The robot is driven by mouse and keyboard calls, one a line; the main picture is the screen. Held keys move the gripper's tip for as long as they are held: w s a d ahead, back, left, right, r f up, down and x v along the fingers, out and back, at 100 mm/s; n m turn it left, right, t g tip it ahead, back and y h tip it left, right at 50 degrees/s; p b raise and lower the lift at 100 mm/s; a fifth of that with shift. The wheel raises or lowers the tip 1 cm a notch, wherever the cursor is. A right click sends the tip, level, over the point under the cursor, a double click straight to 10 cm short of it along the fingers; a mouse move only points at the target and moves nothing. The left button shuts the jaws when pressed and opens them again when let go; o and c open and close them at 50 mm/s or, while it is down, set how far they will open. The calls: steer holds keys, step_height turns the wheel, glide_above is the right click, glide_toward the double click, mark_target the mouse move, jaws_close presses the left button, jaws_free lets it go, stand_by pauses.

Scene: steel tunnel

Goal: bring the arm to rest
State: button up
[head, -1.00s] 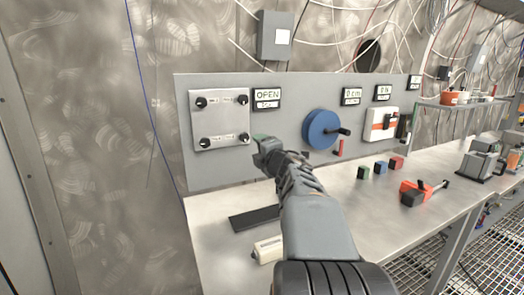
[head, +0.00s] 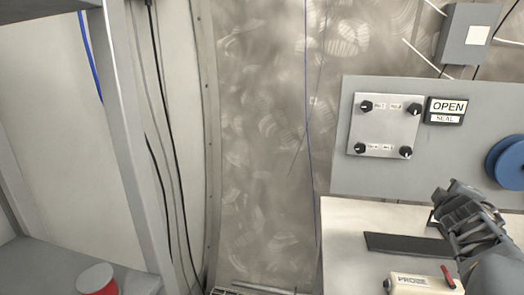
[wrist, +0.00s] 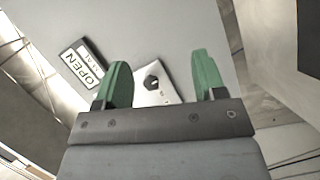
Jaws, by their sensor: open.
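My gripper shows in the wrist view (wrist: 160,82) with its two green fingers spread apart and nothing between them. Beyond the fingers is the plate with black knobs (wrist: 152,88), partly hidden by the gripper, with the OPEN / SEAL sign (wrist: 85,65) to its left. In the head view my arm is at the lower right, above the bench; the fingertips cannot be made out there. The knob plate (head: 386,126) and the OPEN / SEAL sign (head: 446,110) are on the grey panel, up and left of my arm.
The bench (head: 345,225) holds a dark flat pad (head: 405,245) and a cream box labelled PROBE (head: 410,284), both close to my arm. A blue wheel (head: 508,162) is on the panel at right. A grey shelf frame (head: 130,130) with a red-and-white object (head: 97,280) stands at left.

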steer(key=s+a+f+m+g+y+p, duration=0.3)
steer(key=s+a+f+m+g+p, duration=0.15)
steer(key=a, duration=0.45)
steer(key=s+a+f+m+g+y+p, duration=0.2)
steer(key=s+a+f+m+g+p, duration=0.25)
steer(key=a, duration=0.45)
steer(key=s+a+r+y+p, duration=0.1)
steer(key=s+a+y+p, duration=0.1)
steer(key=a, duration=0.5)
steer(key=s+a+r+n+y+p, duration=0.1)
steer(key=s+a+r+y+p, duration=0.1)
steer(key=a, duration=0.5)
steer(key=shift+s+r, duration=0.25)
steer(key=shift+s, duration=0.15)
steer(key=shift+c, duration=0.2)
